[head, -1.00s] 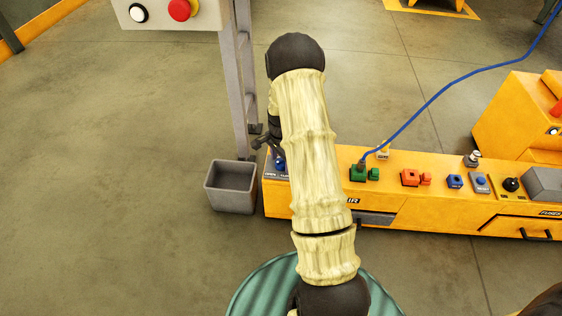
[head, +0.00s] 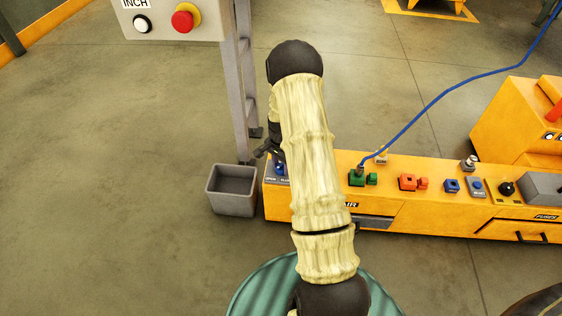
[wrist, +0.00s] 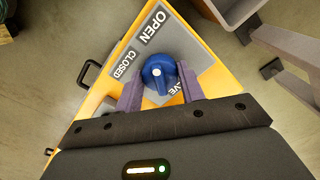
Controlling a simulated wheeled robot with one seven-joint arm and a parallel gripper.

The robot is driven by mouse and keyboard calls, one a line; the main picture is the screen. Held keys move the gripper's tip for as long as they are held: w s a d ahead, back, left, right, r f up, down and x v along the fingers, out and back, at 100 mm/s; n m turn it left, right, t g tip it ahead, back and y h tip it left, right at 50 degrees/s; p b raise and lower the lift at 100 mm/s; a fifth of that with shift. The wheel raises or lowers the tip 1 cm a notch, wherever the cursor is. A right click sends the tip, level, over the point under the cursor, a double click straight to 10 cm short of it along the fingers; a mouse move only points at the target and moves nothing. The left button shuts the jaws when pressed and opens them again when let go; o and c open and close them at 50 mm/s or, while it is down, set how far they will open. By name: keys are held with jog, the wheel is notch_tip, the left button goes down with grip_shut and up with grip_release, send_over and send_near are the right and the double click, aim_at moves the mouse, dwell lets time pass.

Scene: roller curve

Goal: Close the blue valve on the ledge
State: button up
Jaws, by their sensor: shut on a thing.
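The blue valve (wrist: 168,64) is a round knob with a white dot, on a grey plate (wrist: 151,37) marked OPEN and CLOSED. In the wrist view, my gripper (wrist: 161,88) has one finger on each side of the knob and is shut on it. In the head view, the valve (head: 280,169) shows only in part at the left end of the yellow ledge (head: 320,208). My gripper (head: 264,150) is beside it there, partly hidden by my arm. I cannot tell exactly which label the knob points to.
A grey open bin (head: 231,206) stands left of the ledge by a grey post (head: 236,100). A panel with a red button (head: 182,21) is above. Green (head: 357,177) and orange (head: 407,182) fittings and a blue cable (head: 440,106) are to the right. The left floor is clear.

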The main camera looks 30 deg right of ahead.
jog(key=n+p, duration=0.1)
jog(key=p, duration=0.1)
jog(key=n+p, duration=0.2)
jog(key=shift+r, duration=0.25)
jog(key=n+p, duration=0.4)
jog(key=n, duration=0.1)
jog(key=n+p, duration=0.3)
jog(key=n, duration=0.1)
jog(key=shift+f, duration=0.1)
jog(key=shift+w+f+n+p, duration=0.1)
jog(key=shift+n+p, duration=1.1)
jog(key=shift+n, duration=0.9)
jog(key=o, duration=1)
